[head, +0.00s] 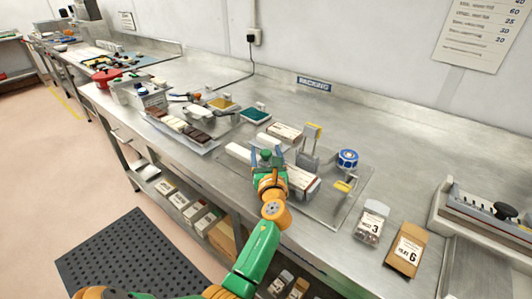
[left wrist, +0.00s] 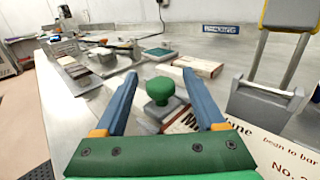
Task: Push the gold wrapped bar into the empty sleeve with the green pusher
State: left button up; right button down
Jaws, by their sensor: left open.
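The green pusher (head: 266,155) stands on the packing bench, and its round knob and grey base show in the left wrist view (left wrist: 160,90). My left gripper (head: 267,151) is open, with its blue fingers on either side of the knob and a visible gap to each. A printed cream-and-brown sleeve (head: 303,178) lies just right of the gripper, partly behind it; its lettering shows in the wrist view (left wrist: 265,150). Another printed sleeve (head: 284,133) lies behind. I cannot pick out the gold wrapped bar or tell which sleeve is empty. My right gripper is not in view.
A yellow-topped stand (head: 312,131) rises close behind the sleeves. A blue tape roll (head: 348,157) and labelled packs (head: 407,248) stand to the right. A tray of bars (head: 183,130) lies left. The bench front edge is close.

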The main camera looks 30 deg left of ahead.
pick_arm(q)
jog(key=shift+w+a+f, duration=0.2)
jog(key=shift+w+a, duration=0.05)
jog(key=shift+s+d+r, duration=0.2)
jog(key=c, duration=0.6)
grip_shut()
dwell(0.4)
